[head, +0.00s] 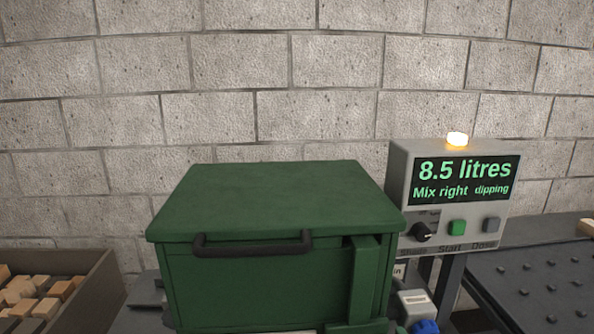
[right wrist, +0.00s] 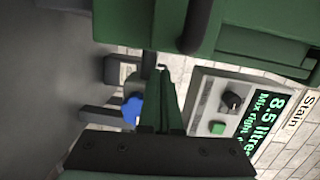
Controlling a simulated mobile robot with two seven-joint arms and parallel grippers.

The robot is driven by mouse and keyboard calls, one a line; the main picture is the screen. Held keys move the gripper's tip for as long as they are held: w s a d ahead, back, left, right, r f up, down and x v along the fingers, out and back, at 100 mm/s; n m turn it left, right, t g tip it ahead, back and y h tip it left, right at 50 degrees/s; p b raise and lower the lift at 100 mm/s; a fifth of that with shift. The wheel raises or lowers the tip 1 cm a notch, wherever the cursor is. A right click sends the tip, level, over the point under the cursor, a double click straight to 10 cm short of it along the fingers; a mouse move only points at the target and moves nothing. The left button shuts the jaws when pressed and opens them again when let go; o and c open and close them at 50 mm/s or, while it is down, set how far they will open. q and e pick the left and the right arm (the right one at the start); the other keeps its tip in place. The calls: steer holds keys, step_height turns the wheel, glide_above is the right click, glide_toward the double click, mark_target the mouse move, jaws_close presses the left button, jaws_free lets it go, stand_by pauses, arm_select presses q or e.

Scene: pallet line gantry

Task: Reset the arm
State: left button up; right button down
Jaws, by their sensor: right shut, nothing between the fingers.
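My right gripper (right wrist: 163,78) shows in the right wrist view, its dark palm plate along the bottom edge and its narrow fingers together in the middle. It is shut and empty. Neither gripper shows in the head view, and my left gripper is in no view. A green lidded tank (head: 275,200) with a dark bar handle stands in the middle of the head view, lid down. In the right wrist view the green tank (right wrist: 250,45) is along the top, beyond the fingertips.
A grey control box (head: 400,165) with a lit amber lamp (head: 457,139) reads "8.5 litres, Mix right, dipping". It has a black knob, a green button and a grey button. A blue part (head: 425,326) sits below. A crate of wooden blocks (head: 85,295) is left; a dark studded surface (head: 530,270) is right.

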steer(key=s+a+f+n+g+h, duration=0.1)
steer(key=s+a+f+n+g, duration=0.1)
steer(key=s+f+n+g, duration=0.75)
steer(key=s+d+f+n+g+h, duration=0.15)
steer(key=s+n, duration=0.25)
steer(key=s, duration=0.4)
steer(key=s+d+f+n+g+h, duration=0.1)
steer(key=s+f+n+g, duration=0.15)
steer(key=s, duration=0.65)
arm_select(q)
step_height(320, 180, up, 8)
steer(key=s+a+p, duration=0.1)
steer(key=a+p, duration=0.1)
steer(key=p, duration=0.8)
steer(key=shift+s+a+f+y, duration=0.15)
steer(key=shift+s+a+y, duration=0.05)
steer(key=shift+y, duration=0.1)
arm_select(e)
steer(key=w+a+f+t+y, duration=0.1)
steer(key=w+a+t+y, duration=0.1)
steer(key=w+a+t, duration=0.2)
steer(key=shift+w+a+n+t, duration=0.2)
steer(key=shift+w+n+t, duration=0.15)
steer(key=shift+t, duration=0.4)
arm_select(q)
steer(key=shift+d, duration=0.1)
arm_select(e)
steer(key=shift+f, duration=0.1)
stand_by(2.3)
